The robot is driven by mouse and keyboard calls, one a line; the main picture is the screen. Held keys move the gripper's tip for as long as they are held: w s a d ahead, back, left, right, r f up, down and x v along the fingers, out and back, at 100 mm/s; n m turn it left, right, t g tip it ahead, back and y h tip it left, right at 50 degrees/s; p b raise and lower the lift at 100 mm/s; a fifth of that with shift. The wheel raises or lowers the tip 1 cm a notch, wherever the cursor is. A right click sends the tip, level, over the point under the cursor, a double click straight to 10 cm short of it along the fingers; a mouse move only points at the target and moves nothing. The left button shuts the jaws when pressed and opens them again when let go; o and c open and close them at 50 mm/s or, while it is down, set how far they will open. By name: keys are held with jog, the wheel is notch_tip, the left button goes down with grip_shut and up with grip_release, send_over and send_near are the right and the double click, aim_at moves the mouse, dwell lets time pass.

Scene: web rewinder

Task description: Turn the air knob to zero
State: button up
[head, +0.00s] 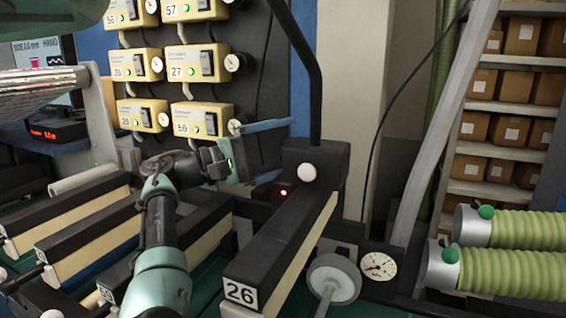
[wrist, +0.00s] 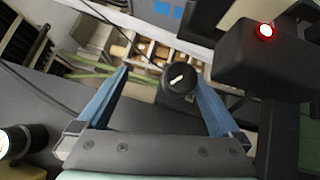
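In the wrist view a round black knob (wrist: 178,80) with a white pointer line shows between my fingers, nearer the right one. The line slants up to the right. My gripper (wrist: 162,72) is open with two blue fingers and holds nothing. I cannot tell whether a finger touches the knob. In the head view my gripper (head: 279,152) points right, left of a black post block. The knob cannot be made out there and seems hidden. A round dial gauge (head: 378,265) sits at the lower middle, beside a grey disc (head: 334,279).
A black box with a red light (wrist: 262,55) stands close to the right finger. A long black-topped beam marked 26 (head: 275,245) lies in front. Yellow control boxes (head: 202,120) hang behind. Green ribbed hoses (head: 510,270) are at the right.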

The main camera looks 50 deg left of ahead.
jog(key=shift+t, duration=0.4)
jog(key=r, duration=0.7)
jog(key=shift+s+r+b, duration=0.2)
jog(key=shift+b, duration=0.15)
jog(key=shift+a+r, duration=0.15)
jog(key=shift+r, duration=0.55)
jog(key=f+g, duration=0.1)
jog(key=f, duration=0.4)
jog(key=w+f+g+y, duration=0.1)
jog(key=f, duration=0.1)
jog(key=shift+a+f+g, duration=0.25)
jog(key=shift+f+g, duration=0.05)
jog(key=s+a+f+b, duration=0.2)
jog(key=s, duration=0.6)
jog(key=shift+s, duration=0.15)
jog(key=shift+f, duration=0.1)
